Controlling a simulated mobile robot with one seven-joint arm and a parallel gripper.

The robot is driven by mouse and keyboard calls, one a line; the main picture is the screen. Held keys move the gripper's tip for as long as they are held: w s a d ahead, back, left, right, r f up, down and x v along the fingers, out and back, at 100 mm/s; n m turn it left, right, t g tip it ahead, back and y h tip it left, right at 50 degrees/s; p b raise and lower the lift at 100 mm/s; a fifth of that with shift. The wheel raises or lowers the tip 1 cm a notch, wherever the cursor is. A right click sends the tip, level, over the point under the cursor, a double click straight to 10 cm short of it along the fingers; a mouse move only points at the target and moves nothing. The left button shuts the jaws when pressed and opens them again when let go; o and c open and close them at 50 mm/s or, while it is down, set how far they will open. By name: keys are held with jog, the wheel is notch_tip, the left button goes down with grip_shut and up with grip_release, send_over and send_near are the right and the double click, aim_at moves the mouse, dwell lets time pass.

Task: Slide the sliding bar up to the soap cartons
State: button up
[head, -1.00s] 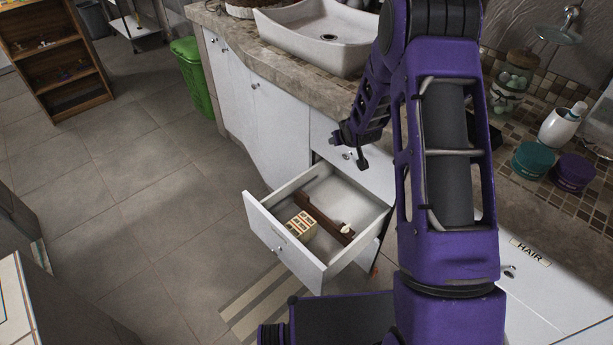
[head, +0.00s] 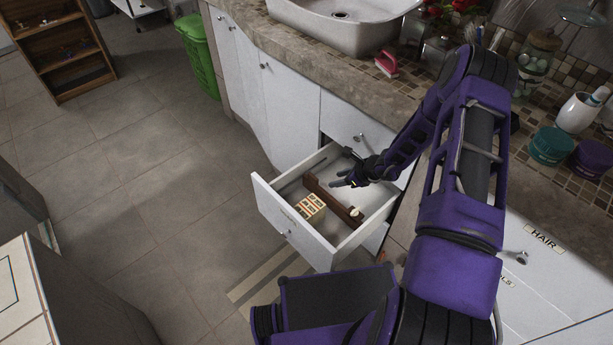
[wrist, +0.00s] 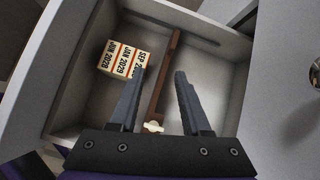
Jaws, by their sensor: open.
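The soap cartons (head: 311,207) stand as a small block against the front panel side of an open white drawer (head: 285,222); date labels show on them in the wrist view (wrist: 124,60). The brown sliding bar (head: 326,196) runs across the drawer behind the cartons, with a gap between. It has a small pale knob (wrist: 153,127) near one end. My gripper (head: 340,181) is open and empty over the drawer. In the wrist view its fingers (wrist: 160,73) appear either side of the bar, above it; no contact shows.
The drawer walls enclose the bar on all sides. A HAIR-labelled drawer front (head: 545,275) is at right.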

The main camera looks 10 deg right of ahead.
aim_at(313, 176)
jog(key=w+a+f+m+b, duration=0.1)
jog(key=w+a+f, duration=0.1)
jog(key=w+f, duration=0.2)
jog(key=w+a+f+m+b, duration=0.1)
jog(key=w+a+f+b, duration=0.1)
jog(key=w+f, duration=0.2)
jog(key=w+a+f+m+t+b, duration=0.1)
jog(key=w+a+f, duration=0.1)
jog(key=w+f, duration=0.2)
jog(key=shift+a+f, duration=0.1)
jog(key=shift+f, duration=0.05)
grip_shut()
dwell(0.3)
dwell(1.2)
